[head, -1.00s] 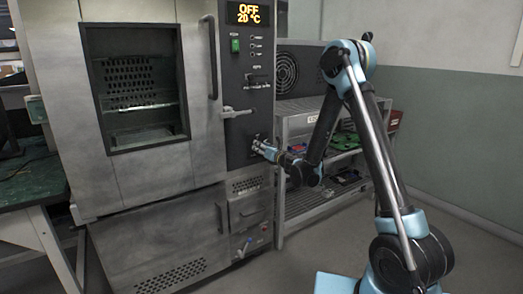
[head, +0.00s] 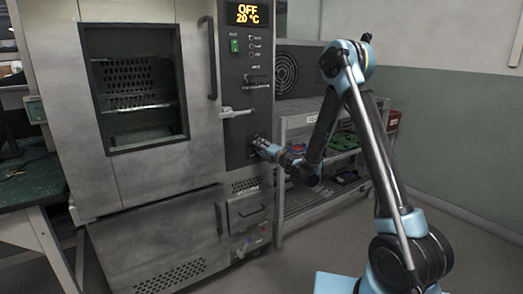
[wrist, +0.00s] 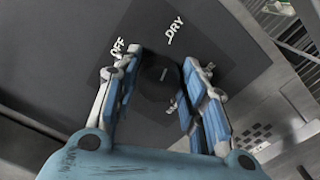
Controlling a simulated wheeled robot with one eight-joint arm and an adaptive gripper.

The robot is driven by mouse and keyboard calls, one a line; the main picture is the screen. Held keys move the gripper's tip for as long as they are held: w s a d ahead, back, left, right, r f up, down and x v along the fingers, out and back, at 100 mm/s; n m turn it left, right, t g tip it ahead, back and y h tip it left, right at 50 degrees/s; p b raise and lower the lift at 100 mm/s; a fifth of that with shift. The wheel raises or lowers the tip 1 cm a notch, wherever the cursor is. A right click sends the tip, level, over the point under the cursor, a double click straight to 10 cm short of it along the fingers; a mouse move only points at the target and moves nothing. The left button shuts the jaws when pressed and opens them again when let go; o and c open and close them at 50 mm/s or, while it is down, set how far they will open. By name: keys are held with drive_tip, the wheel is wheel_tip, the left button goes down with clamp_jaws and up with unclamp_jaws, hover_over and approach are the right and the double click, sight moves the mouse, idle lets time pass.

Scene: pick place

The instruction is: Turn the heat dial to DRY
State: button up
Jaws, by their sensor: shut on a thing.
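The heat dial (wrist: 162,76) is a dark round knob on the oven's dark control panel, between my fingers in the wrist view. The labels OFF (wrist: 117,47) and DRY (wrist: 175,30) are printed around it, and a third label at the lower right is partly hidden by a finger. My gripper (wrist: 158,88) is shut on the dial, one finger on each side. In the head view my gripper (head: 259,145) is at the lower part of the panel and covers the dial. The display (head: 248,14) reads OFF and 20 °C.
The oven door (head: 135,90) is closed, and its handle (head: 211,58) and a latch lever (head: 236,113) stick out left of and above my gripper. A metal shelf rack (head: 305,124) with boards stands close on the right. A green-topped bench (head: 30,185) is at the left.

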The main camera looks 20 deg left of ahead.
drive_tip(key=shift+d+m, duration=0.15)
drive_tip(key=shift+m, duration=0.25)
drive_tip(key=o, duration=1)
drive_tip(key=shift+f, duration=0.1)
drive_tip(key=shift+o, duration=0.2)
drive_tip(key=v, duration=0.7)
drive_tip(key=shift+s+d, duration=0.1)
